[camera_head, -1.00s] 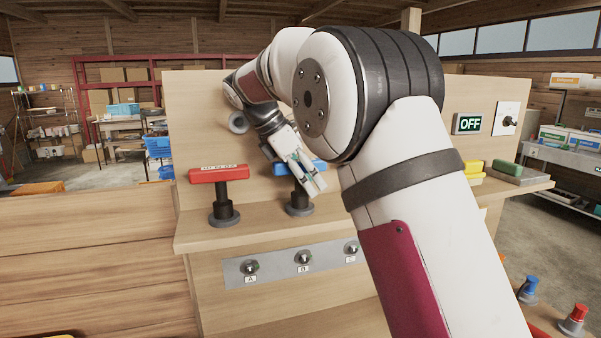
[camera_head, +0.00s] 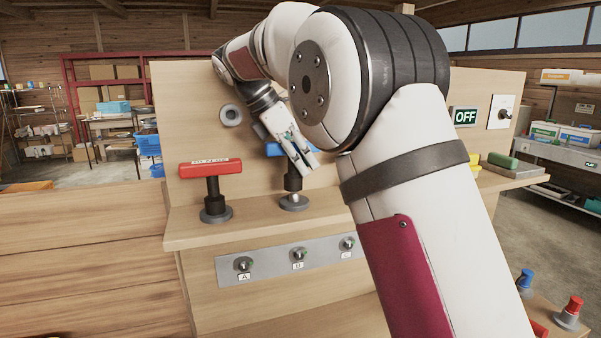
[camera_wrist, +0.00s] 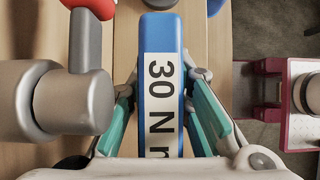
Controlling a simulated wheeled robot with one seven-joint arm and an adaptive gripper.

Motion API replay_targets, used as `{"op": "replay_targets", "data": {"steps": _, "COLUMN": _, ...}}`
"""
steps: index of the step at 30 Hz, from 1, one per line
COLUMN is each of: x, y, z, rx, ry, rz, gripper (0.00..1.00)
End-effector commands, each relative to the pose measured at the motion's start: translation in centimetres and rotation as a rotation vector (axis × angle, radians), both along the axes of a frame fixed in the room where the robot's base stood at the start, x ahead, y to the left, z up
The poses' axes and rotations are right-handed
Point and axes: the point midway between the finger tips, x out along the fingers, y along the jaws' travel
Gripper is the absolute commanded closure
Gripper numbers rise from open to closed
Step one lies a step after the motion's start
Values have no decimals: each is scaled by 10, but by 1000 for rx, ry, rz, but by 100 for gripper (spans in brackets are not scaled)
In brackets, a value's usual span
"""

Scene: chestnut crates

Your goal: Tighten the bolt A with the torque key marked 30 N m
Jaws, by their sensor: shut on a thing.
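The blue T-handled key (camera_head: 275,150) is in my gripper (camera_head: 311,160), above its round stand (camera_head: 294,203). Its dark shaft hangs upright, with its lower end just clear of the stand. In the wrist view the blue handle (camera_wrist: 161,28) carries a white label reading "30 N", with the rest cut off. My gripper's teal-padded fingers (camera_wrist: 162,112) are shut on both sides of this handle. Bolt A (camera_head: 243,264) is on the grey metal strip on the bench front, below and left of the key. My arm hides part of the scene on the right.
Bolts B (camera_head: 298,254) and C (camera_head: 347,243) share the strip (camera_head: 270,263). A screen reading OFF (camera_head: 465,117) is at right. The shelf's left front is clear.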

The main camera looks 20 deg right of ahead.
Motion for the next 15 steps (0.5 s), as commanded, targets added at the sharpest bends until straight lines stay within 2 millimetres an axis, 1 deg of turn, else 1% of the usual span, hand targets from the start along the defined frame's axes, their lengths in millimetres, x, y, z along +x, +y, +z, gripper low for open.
{"op": "replay_targets", "data": {"steps": 2, "x": 1, "y": 0, "z": 9, "rx": 1, "ry": -4, "rz": 0, "gripper": 100}}
{"op": "replay_targets", "data": {"steps": 3, "x": -6, "y": 0, "z": 9, "rx": 0, "ry": -1, "rz": 1, "gripper": 100}}
{"op": "replay_targets", "data": {"steps": 8, "x": -26, "y": 1, "z": 11, "rx": 0, "ry": -1, "rz": -1, "gripper": 100}}
{"op": "replay_targets", "data": {"steps": 11, "x": -42, "y": 1, "z": 13, "rx": 1, "ry": -2, "rz": 1, "gripper": 100}}
{"op": "replay_targets", "data": {"steps": 15, "x": -71, "y": 2, "z": 15, "rx": 1, "ry": -2, "rz": 1, "gripper": 100}}
